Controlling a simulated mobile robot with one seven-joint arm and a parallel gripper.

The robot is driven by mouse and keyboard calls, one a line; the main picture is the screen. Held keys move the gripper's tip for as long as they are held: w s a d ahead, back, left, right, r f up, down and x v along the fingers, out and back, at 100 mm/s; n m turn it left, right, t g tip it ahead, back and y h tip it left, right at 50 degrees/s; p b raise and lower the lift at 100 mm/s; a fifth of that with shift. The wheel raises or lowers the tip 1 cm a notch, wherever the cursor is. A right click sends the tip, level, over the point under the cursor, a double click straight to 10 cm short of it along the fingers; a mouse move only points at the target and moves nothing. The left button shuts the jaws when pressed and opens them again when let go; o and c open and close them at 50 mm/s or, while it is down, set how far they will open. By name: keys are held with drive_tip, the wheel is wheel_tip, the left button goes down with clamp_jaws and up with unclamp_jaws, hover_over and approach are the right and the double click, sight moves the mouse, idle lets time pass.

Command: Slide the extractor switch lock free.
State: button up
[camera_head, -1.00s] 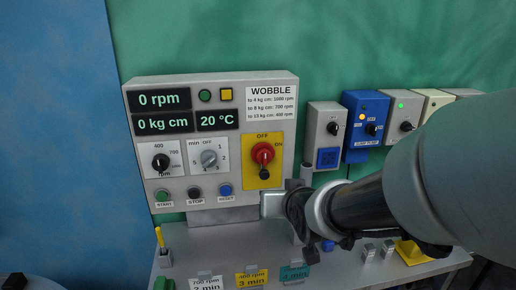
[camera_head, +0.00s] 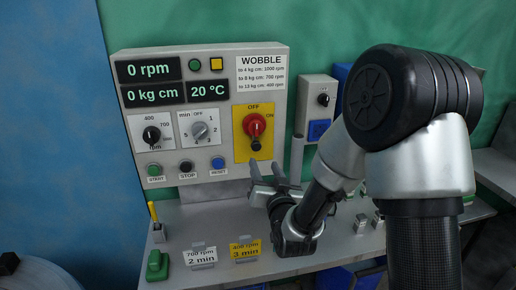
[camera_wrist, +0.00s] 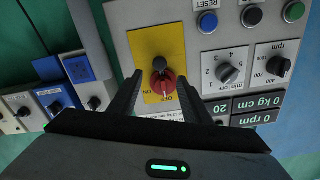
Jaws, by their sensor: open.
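The extractor switch is a red rotary knob (camera_head: 254,124) on a yellow plate (camera_head: 241,149) at the right of the grey control panel (camera_head: 225,60). A small dark lock piece (camera_head: 256,145) sits at the knob's lower edge; its exact shape is hard to tell. In the wrist view, upside down, the red knob (camera_wrist: 168,87) and the dark piece (camera_wrist: 159,64) lie between my two fingers. My gripper (camera_head: 264,168) is open and empty, just below and in front of the yellow plate. It also shows in the wrist view (camera_wrist: 162,76).
Left of the switch are the START, STOP and RESET buttons (camera_head: 187,167) and two dials (camera_head: 199,130). Grey and blue switch boxes (camera_head: 318,104) are to the right. Cards (camera_head: 245,249) and a green block (camera_head: 157,266) stand on the shelf below.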

sight(257, 148)
drive_tip(key=p+x, duration=0.1)
drive_tip(key=x, duration=0.9)
drive_tip(key=shift+w, duration=0.35)
clamp_jaws()
drive_tip(key=shift+f, duration=0.15)
